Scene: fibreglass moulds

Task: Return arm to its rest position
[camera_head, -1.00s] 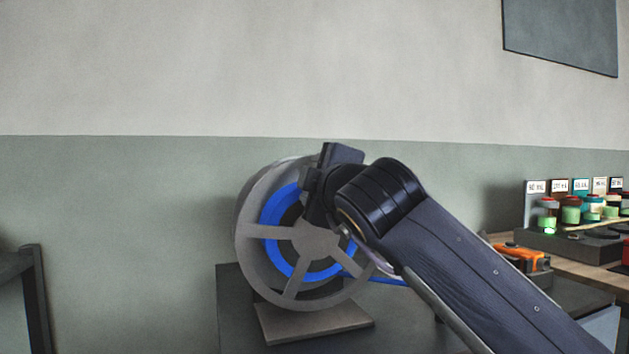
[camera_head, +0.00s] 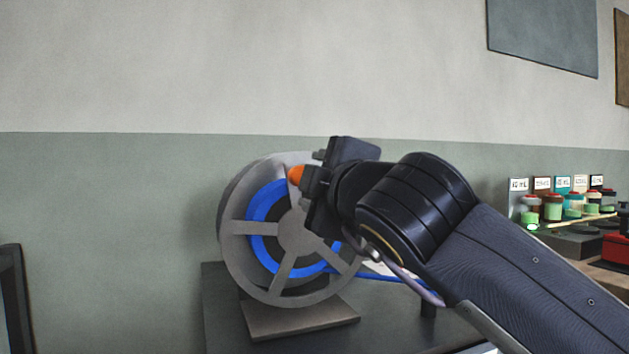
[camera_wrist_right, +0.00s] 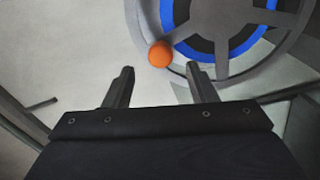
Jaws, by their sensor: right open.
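My right arm comes in from the right in the head view, and its gripper (camera_head: 314,188) is in front of the grey spoked reel (camera_head: 233,228). In the right wrist view the gripper (camera_wrist_right: 160,69) has its two fingers apart with nothing between them. An orange ball-shaped knob (camera_wrist_right: 161,53) is just beyond the fingertips, near the reel rim (camera_wrist_right: 215,78). In the head view this orange knob (camera_head: 296,175) shows just left of the gripper. The fingers are partly hidden by the wrist in the head view. My left gripper is not in view.
The reel holds a blue coil (camera_head: 256,235) and stands on a dark table (camera_head: 222,320). A blue line (camera_head: 375,277) runs right from it, behind my arm. Labelled jars (camera_head: 553,208) and a red box (camera_head: 616,247) stand at right.

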